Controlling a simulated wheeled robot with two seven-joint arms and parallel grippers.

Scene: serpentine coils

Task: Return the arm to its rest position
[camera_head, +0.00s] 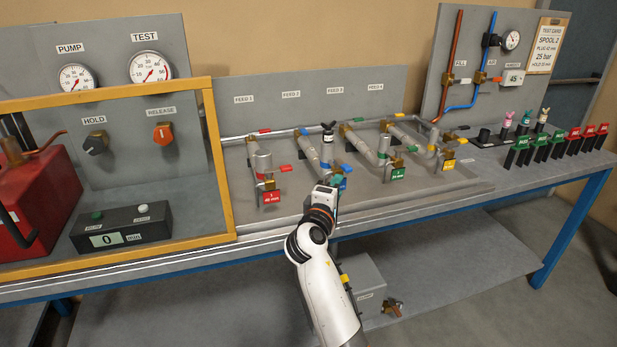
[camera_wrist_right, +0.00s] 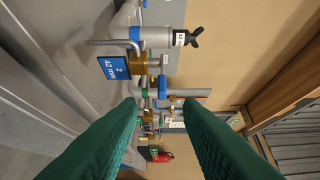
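My right arm (camera_head: 325,275) comes in from the bottom of the head view and reaches up over the bench's front edge. My right gripper (camera_head: 328,192) is just in front of the second feed's blue-tagged fitting and partly hides it. In the right wrist view, its two green-padded fingers (camera_wrist_right: 158,106) are apart with nothing between them. Ahead of them is the blue "42 mm" tag (camera_wrist_right: 115,68) and a grey cylinder with a black wing knob (camera_wrist_right: 172,37). This cylinder stands upright in the head view (camera_head: 328,149). My left gripper is not in view.
The grey bench (camera_head: 400,212) carries several pipe coils with red, blue, green and yellow tags. A yellow-framed guard (camera_head: 218,160) stands at left before the gauges and red pump. Green and red tagged pieces (camera_head: 555,147) stand at right. A grey box (camera_head: 362,283) is below the bench.

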